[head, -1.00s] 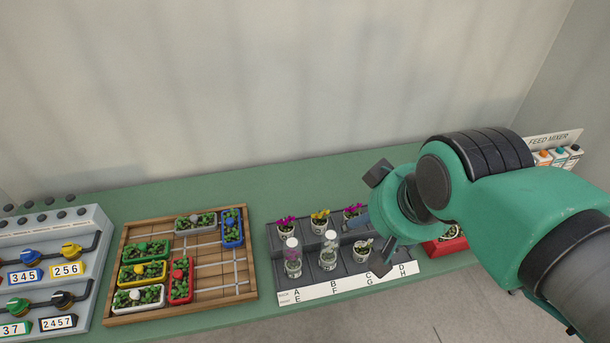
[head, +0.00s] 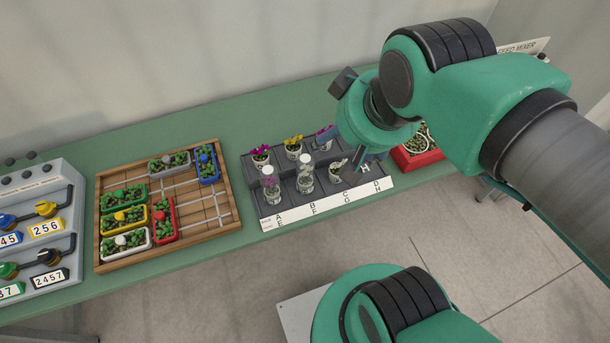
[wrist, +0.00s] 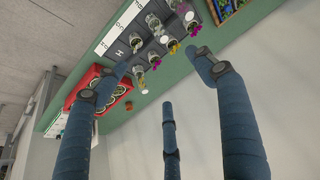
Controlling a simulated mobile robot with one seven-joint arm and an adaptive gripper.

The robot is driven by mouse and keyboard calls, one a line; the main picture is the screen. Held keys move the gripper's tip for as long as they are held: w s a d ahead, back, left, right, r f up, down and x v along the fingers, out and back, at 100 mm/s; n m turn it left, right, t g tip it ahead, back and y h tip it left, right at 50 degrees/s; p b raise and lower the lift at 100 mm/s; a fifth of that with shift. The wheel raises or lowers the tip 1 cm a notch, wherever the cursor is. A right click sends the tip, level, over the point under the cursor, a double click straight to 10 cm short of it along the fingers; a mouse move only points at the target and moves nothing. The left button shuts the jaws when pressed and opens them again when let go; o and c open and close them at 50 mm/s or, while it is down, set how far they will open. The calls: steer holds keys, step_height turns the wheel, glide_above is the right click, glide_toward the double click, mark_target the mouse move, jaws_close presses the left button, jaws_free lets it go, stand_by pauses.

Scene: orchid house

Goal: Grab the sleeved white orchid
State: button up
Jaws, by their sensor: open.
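The sleeved white orchid (head: 305,176) stands upright in a clear sleeve with a white top, in the front row of the dark rack (head: 252,178), above label F. In the wrist view it shows near the top (wrist: 157,30). A sleeved magenta orchid (head: 270,185) stands to its left; an unsleeved white orchid (head: 337,170) stands to its right. My gripper (head: 338,130) is above the right part of the rack, right of the sleeved white orchid and apart from it. Its fingers are spread and empty in the wrist view (wrist: 165,76). It hides part of the rack's right side.
Magenta (head: 260,154) and yellow (head: 293,147) orchids stand in the back row. A wooden grid board (head: 210,228) with coloured planters lies to the left, beside a valve panel (head: 62,185). A red tray (head: 428,158) is right of the rack.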

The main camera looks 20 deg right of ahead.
steer(key=n+g, duration=0.2)
steer(key=n, duration=0.3)
glide_toward(306, 159)
steer(key=w+f+n+g, duration=0.1)
steer(key=w+f+n, duration=0.1)
steer(key=f, duration=0.1)
steer(key=w+f+n+g+y+b, duration=0.1)
steer(key=f, duration=0.1)
steer(key=shift+d+f+n+g, duration=0.2)
steer(key=shift+f+n+g, duration=0.1)
steer(key=shift+n, duration=0.1)
steer(key=shift+f, duration=0.15)
steer(key=shift+f, duration=0.1)
steer(key=shift+w+a+f+b, duration=0.1)
steer(key=shift+f+b, duration=0.2)
steer(key=shift+f, duration=1.1)
steer(key=shift+w+a+f+b, duration=0.15)
steer(key=shift+f+b, duration=0.1)
steer(key=shift+f, duration=1.1)
steer(key=shift+w+a+f+b, duration=0.1)
steer(key=shift+f+b, duration=0.2)
steer(key=shift+f, duration=1.1)
steer(key=shift+f, duration=0.1)
steer(key=shift+w+a+f+b, duration=0.1)
steer(key=shift+f+b, duration=0.25)
steer(key=shift+f, duration=0.9)
steer(key=shift+w+f+b, duration=0.1)
steer(key=shift+f+b, duration=0.25)
steer(key=shift+f, duration=0.9)
